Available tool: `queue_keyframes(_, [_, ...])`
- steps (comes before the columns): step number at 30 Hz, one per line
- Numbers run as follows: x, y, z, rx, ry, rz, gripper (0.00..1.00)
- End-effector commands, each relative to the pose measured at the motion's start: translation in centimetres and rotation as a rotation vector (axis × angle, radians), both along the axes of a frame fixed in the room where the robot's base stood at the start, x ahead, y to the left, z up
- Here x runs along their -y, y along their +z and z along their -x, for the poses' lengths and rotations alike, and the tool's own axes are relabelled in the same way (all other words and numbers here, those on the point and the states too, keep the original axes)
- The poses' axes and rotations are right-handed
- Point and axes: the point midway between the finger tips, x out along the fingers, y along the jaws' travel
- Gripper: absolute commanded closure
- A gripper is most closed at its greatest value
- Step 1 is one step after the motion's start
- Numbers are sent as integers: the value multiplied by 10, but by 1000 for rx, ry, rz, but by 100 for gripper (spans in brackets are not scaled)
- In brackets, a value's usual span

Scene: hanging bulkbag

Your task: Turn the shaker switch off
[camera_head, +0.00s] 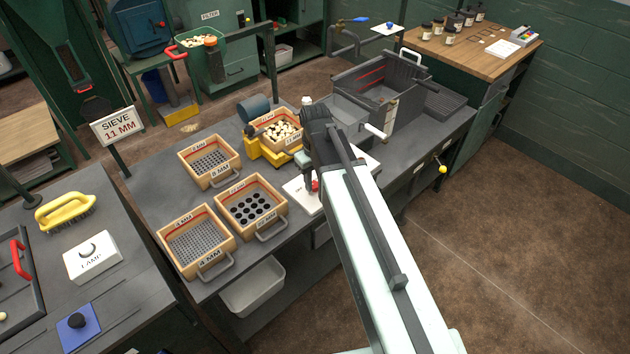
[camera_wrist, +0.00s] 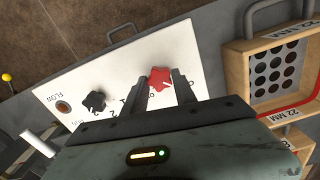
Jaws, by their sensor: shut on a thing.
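A red knob (camera_wrist: 160,77) with a pale pointer line sits on a white panel (camera_wrist: 100,75) in the wrist view. My gripper (camera_wrist: 163,82) has its two fingers on either side of the red knob and is shut on it. A black knob (camera_wrist: 95,102) is on the same panel to the left, near the word FLOW. The labels by the red knob are partly hidden by the fingers. In the head view the red knob (camera_head: 315,186) shows beside my gripper. The yellow shaker (camera_head: 254,148) bears a wooden sieve (camera_head: 279,143) of pale lumps.
Wooden sieves stand on the bench: one at the back left (camera_head: 208,175), one in front (camera_head: 196,250) and one with large holes (camera_head: 251,218). A grey hopper box (camera_head: 380,85) stands behind my arm. A sign (camera_head: 117,124) reads SIEVE 11 MM. A yellow-tipped lever (camera_head: 442,170) juts from the bench.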

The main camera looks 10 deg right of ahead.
Motion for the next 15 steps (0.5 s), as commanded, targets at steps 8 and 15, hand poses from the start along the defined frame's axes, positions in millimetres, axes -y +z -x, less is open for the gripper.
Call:
queue_keyframes(8, [0, 0, 0, 0, 3, 0, 100])
queue_keyframes(15, [0, 0, 0, 0, 2, 0, 45])
